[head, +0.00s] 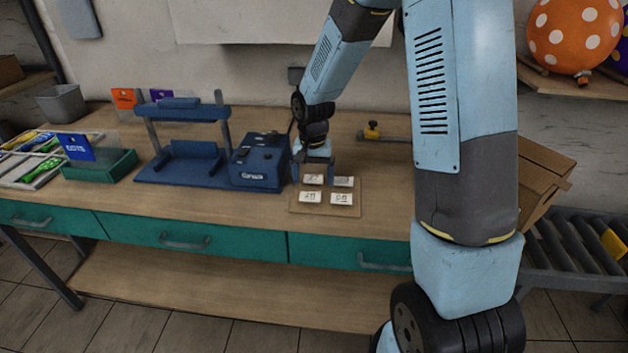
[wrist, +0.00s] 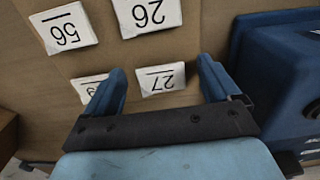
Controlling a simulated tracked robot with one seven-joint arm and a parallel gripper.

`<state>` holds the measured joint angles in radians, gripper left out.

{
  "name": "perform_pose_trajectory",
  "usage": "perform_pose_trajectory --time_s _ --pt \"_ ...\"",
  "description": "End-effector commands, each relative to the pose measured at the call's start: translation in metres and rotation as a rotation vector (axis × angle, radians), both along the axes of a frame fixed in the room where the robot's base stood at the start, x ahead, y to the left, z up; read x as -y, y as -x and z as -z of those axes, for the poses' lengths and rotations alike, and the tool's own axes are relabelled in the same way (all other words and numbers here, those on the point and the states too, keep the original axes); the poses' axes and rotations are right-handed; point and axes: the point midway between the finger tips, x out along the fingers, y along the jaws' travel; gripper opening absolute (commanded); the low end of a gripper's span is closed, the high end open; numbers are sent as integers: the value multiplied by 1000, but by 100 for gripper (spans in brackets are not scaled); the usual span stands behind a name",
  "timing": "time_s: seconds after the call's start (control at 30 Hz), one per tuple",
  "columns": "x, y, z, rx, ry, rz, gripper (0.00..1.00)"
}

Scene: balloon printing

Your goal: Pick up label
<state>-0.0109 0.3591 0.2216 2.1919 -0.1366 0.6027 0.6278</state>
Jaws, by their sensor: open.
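Several white labels with printed numbers lie on a tan cardboard mat (head: 325,211). In the wrist view, label 27 (wrist: 162,79) lies between my finger outlines, label 26 (wrist: 147,15) is beyond it, and label 56 (wrist: 65,28) is at upper left. Another label (wrist: 88,88) is partly covered by my left finger, so its number is not fully readable. The labels also show in the head view, including one at the near right (head: 341,198). My gripper (wrist: 163,72) is open and empty, over the mat's far side. Its exact height above label 27 is unclear.
A blue printer box (head: 258,165) stands close left of my gripper; its side fills the right of the wrist view (wrist: 285,75). A blue stand (head: 183,165) and green tray (head: 100,172) are farther left.

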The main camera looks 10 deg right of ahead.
Motion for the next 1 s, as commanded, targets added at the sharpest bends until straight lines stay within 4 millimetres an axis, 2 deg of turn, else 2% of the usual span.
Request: perform_pose_trajectory --time_s 0.4,1.0 --pt "0 0 2 0 0 0 89" --pt "0 0 2 0 0 0 33"
